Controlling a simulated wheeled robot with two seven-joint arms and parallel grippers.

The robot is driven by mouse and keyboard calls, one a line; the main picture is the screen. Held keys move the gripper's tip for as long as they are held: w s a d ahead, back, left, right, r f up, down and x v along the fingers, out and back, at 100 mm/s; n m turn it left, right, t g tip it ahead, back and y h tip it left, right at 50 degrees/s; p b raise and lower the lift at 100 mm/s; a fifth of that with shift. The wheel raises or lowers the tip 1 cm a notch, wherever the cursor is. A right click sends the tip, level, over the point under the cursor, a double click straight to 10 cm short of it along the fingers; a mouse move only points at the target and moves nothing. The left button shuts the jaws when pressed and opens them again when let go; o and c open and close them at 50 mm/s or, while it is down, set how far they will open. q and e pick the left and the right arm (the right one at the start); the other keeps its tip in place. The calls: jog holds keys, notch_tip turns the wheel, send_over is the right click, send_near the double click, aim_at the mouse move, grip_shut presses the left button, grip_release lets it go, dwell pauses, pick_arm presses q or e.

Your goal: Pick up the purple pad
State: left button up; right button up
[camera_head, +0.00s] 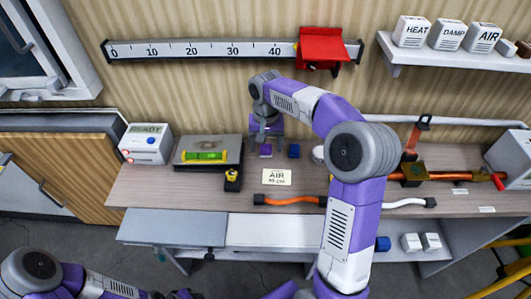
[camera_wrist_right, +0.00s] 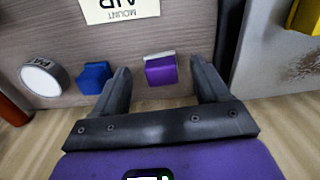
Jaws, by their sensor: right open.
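The purple pad (camera_wrist_right: 160,70) is a small block with a pale strip along one edge. It lies on the workbench between the spread fingers of my right gripper (camera_wrist_right: 159,76) in the right wrist view, with clear gaps on both sides. In the head view the pad (camera_head: 265,151) shows just in front of my right gripper (camera_head: 264,141), which reaches down over the back of the bench. The right gripper is open and empty. My left arm shows at the bottom left of the head view. Its gripper end is cut off by the lower edge, so its jaws cannot be made out.
A blue block (camera_head: 294,151) and a round white-faced part (camera_head: 318,154) lie right of the pad. A grey platform with a green level (camera_head: 205,156) stands to the left. An AIR card (camera_head: 277,177) lies in front. Orange and white hoses lie nearer the bench's front edge.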

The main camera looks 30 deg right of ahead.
aim_at(266, 149)
notch_tip(266, 149, down, 3)
jog(key=shift+r+b, duration=0.15)
jog(key=shift+b, duration=0.25)
pick_arm(q)
jog(key=shift+f, duration=0.65)
pick_arm(e)
jog(key=shift+c, duration=0.4)
pick_arm(q)
jog(key=shift+w, duration=0.1)
pick_arm(e)
jog(key=shift+w, duration=0.1)
jog(key=c, duration=1)
pick_arm(q)
jog(key=shift+r, duration=0.1)
pick_arm(e)
jog(key=shift+r, duration=0.15)
jog(key=shift+c, duration=0.2)
